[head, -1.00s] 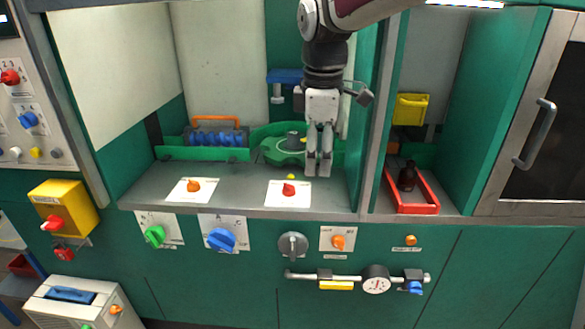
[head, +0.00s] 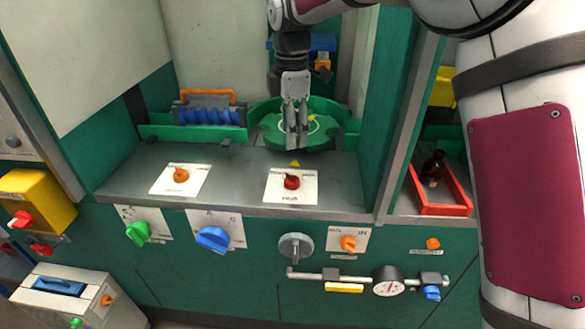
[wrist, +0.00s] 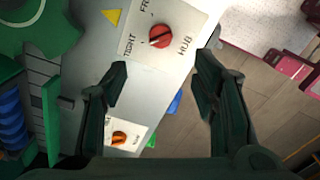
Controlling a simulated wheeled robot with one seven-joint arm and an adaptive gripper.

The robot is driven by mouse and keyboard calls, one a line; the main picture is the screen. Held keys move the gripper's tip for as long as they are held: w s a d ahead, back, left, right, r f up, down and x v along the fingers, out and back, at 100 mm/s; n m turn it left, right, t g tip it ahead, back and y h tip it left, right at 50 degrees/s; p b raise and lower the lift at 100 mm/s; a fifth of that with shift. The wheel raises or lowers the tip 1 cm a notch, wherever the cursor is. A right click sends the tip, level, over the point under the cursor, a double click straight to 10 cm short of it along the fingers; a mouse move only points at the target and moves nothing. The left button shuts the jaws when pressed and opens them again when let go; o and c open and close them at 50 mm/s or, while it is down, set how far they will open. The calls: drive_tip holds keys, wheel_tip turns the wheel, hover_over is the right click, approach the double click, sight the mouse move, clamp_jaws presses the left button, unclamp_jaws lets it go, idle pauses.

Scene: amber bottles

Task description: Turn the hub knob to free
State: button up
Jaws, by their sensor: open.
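The hub knob (head: 291,182) is a red knob on a white plate (head: 306,194) lying on the grey ledge. In the wrist view the knob (wrist: 160,36) sits beside the words TIGHT, HUB and a partly cut-off "FR". Its dark pointer line appears to lie toward TIGHT. My gripper (head: 297,140) points down, above and behind the knob in the head view, in front of the green wheel. In the wrist view its fingers (wrist: 162,72) are spread and empty, with the knob beyond them, apart from both fingertips.
A green notched wheel (head: 275,130) stands behind the ledge. An orange knob on a white plate (head: 160,188) lies to the left. A yellow triangle marker (wrist: 113,16) is near the hub plate. A green partition (head: 385,110) stands to the right, with a red tray (head: 445,210) beyond.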

sight(292, 176)
wheel_tip(292, 176, down, 13)
drive_tip(key=p, duration=0.2)
drive_tip(key=shift+f+p, duration=0.2)
drive_tip(key=shift+p, duration=0.2)
drive_tip(key=c, duration=1.2)
